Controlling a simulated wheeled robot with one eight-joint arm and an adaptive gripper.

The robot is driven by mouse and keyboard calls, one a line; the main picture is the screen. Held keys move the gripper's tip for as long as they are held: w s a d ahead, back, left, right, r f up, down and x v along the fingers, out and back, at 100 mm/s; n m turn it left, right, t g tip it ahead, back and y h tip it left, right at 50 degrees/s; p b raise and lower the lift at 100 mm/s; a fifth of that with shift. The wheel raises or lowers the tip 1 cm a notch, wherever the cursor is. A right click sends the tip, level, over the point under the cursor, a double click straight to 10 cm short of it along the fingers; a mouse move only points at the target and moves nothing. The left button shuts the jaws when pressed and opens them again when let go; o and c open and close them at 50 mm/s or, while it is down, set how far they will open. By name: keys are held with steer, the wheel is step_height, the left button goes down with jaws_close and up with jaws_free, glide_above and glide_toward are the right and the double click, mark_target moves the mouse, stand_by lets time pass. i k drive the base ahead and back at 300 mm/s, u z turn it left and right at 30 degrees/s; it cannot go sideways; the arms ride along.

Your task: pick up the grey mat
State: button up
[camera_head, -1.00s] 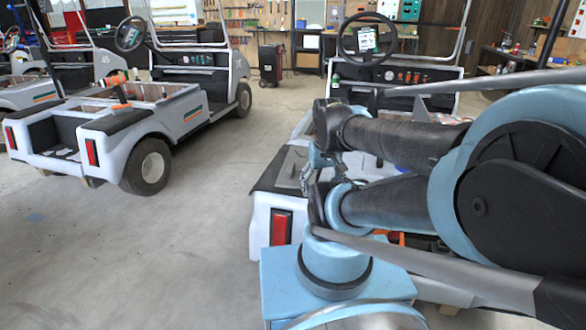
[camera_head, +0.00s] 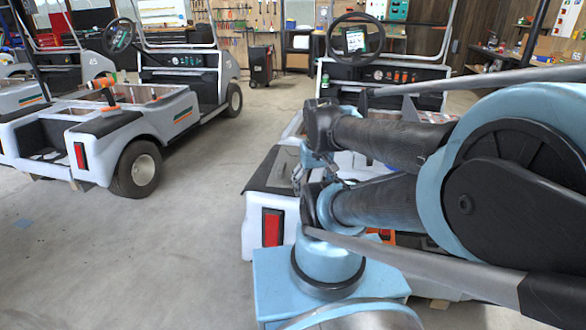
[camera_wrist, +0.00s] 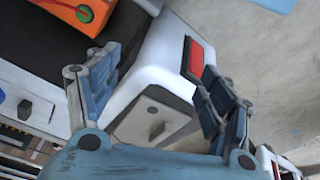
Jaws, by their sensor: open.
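In the head view my gripper (camera_head: 312,165) is small and partly hidden by my arm, beside the rear corner of the near cart. Between the fingers in the wrist view lies the cart's white rear corner (camera_wrist: 160,48) with a red lamp (camera_wrist: 196,60).
The near cart's red rear lamp (camera_head: 272,227) and steering wheel (camera_head: 354,38) show around my arm. An orange box (camera_wrist: 85,12) stands on a dark surface. Another white cart (camera_head: 115,140) stands left. The concrete floor (camera_head: 190,240) between the carts is clear.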

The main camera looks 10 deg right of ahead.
mark_target(288, 156)
steer(key=k, duration=0.45)
steer(key=u, duration=1.9)
steer(key=k, duration=1.4)
steer(key=z, duration=1.2)
steer(key=i, duration=1)
